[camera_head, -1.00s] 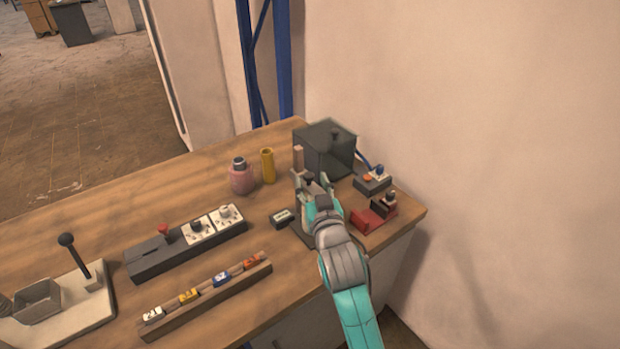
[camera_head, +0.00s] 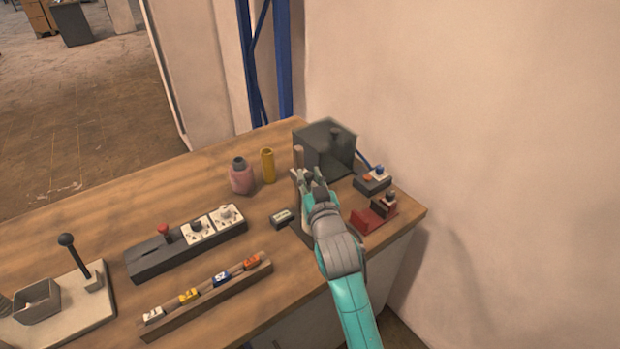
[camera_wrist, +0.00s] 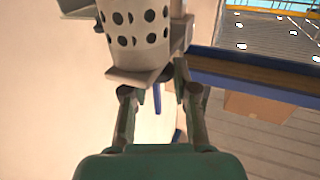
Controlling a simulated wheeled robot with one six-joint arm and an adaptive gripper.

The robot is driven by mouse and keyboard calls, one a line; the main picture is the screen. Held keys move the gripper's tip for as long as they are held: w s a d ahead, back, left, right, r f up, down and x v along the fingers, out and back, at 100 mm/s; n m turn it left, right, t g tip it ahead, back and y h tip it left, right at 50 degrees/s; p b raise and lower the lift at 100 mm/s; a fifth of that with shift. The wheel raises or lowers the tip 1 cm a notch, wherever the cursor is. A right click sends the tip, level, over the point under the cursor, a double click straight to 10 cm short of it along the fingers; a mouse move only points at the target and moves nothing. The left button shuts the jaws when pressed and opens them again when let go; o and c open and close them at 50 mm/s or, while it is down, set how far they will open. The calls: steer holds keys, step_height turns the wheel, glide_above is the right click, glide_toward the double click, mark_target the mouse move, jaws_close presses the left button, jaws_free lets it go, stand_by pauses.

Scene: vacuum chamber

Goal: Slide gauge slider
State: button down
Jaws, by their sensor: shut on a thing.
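The gauge is an upright stand with a thin brown post (camera_head: 298,157) and a dark base (camera_head: 300,235) near the right end of the bench. My gripper (camera_head: 307,175) is at the stand, just below the post's top, and is shut on a part there, which I take as the gauge slider. The fingers and wrist hide most of it in the head view. The exact contact is hard to see.
A dark box (camera_head: 325,145) stands behind the gauge. A red fixture (camera_head: 372,218) and a small button box (camera_head: 372,183) are to its right. A pink bottle (camera_head: 241,179), yellow cylinder (camera_head: 268,166) and small display (camera_head: 281,219) are to its left. The wall is close on the right.

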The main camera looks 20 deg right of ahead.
mark_target(310, 178)
steer(key=shift+r, duration=2.3)
steer(key=c, duration=1)
jaws_free()
steer(key=shift+o, duration=0.3)
steer(key=shift+s+f, duration=0.1)
steer(key=shift+s, duration=0.25)
steer(key=s, duration=1.1)
steer(key=shift+s+a, duration=0.15)
steer(key=shift+a, duration=0.3)
